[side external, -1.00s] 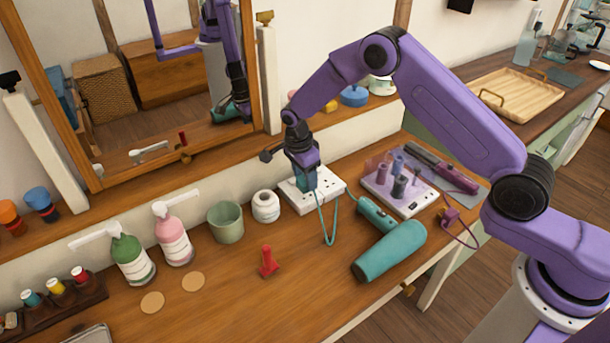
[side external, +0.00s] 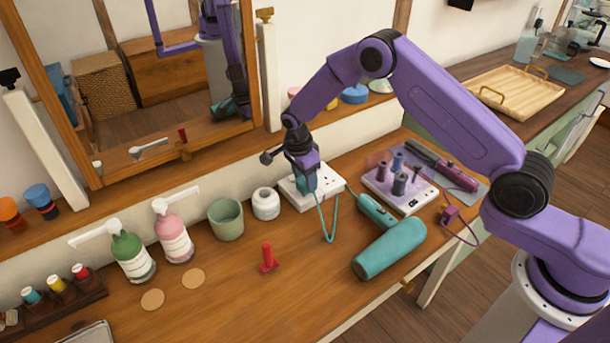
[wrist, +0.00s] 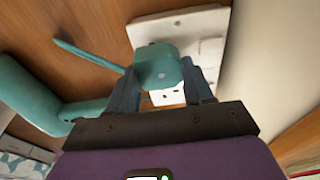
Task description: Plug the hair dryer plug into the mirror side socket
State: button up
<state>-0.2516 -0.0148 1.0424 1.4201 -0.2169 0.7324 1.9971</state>
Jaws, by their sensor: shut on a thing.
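The teal hair dryer (side external: 390,247) lies on the wooden table, with its teal cord looping to the plug. My gripper (side external: 306,187) is shut on the teal plug (wrist: 158,64) over the left part of the white socket block (side external: 330,183). The block also shows behind the plug in the wrist view (wrist: 205,22). The plug and fingers cover part of the block, and the right part with its holes is uncovered. The plug's pins are hidden, so I cannot tell whether they are in the holes.
A white jar (side external: 266,204) and green cup (side external: 226,220) stand left of the block. A roller set (side external: 400,188) and purple-handled iron (side external: 458,178) lie to the right. A red object (side external: 268,258) stands in front. The mirror (side external: 160,80) is behind.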

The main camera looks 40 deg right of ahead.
jog(key=shift+f, duration=1.05)
jog(key=o, duration=1.1)
jog(key=a+r, duration=0.1)
jog(key=r, duration=1)
jog(key=a+r, duration=0.1)
jog(key=r, duration=0.5)
jog(key=shift+a+r, duration=0.15)
jog(key=shift+a, duration=0.2)
